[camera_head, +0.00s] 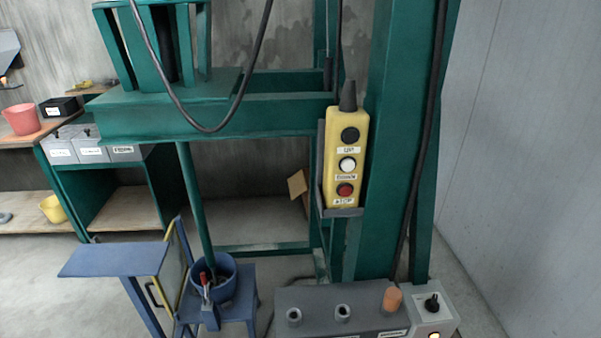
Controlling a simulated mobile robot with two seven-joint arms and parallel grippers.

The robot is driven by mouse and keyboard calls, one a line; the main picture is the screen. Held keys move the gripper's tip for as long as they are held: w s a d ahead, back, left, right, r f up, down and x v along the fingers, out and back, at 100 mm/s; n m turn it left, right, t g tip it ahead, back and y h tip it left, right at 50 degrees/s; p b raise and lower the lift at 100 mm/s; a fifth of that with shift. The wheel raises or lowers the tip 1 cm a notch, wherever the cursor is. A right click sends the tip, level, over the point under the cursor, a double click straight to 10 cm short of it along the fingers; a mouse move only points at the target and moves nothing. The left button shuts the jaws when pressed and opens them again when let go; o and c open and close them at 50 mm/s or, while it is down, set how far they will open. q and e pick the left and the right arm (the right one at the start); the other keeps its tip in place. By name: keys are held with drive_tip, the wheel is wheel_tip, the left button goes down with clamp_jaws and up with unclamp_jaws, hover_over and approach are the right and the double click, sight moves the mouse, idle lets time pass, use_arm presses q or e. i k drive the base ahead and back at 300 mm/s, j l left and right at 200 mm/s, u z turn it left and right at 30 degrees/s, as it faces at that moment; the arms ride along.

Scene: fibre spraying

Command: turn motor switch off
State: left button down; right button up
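A small light-grey control box (436,311) is at the bottom right, partly cut off by the picture's lower edge. A black switch knob (432,301) stands up on its top. A lit yellowish lamp (434,335) shows at the lower edge. I cannot tell the switch's position for certain. A yellow push-button pendant (346,158) sits in a grey holder on the green frame, with a black, a white and a red button; the label under the red one appears to read STOP. Neither of my grippers is in view.
A dark grey block (320,308) with round sockets and an orange cylinder (392,299) is left of the control box. A green machine frame (390,150) rises behind it. A blue pot (222,278) on a blue stand is lower left. A grey wall (510,130) bounds the right.

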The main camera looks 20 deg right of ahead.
sight(432, 306)
drive_tip(key=k+j+z, duration=0.6)
drive_tip(key=k+z, duration=0.3)
drive_tip(key=k, duration=0.1)
